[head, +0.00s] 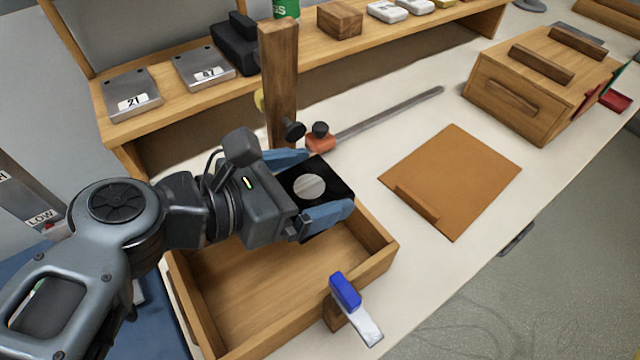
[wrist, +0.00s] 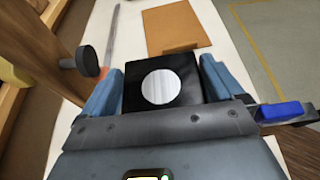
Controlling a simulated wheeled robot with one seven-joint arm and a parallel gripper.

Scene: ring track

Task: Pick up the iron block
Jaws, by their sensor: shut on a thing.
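A black block with a pale round disc on its face (head: 330,183), which looks like the iron block, sits between the blue fingers of my gripper (head: 318,188). The gripper is shut on it, one finger on each side. In the wrist view the block (wrist: 187,92) fills the space between the fingers. In the head view the gripper and block are over the far part of an open wooden tray (head: 225,335). The block's underside is hidden, so I cannot tell its exact height above the tray.
A wooden post (head: 279,80) stands just behind the gripper, with a red slider (head: 320,142) on a metal rail. A blue-handled clamp (head: 345,290) sits on the tray's near right edge. A brown board (head: 455,175) and wooden box (head: 530,90) lie right.

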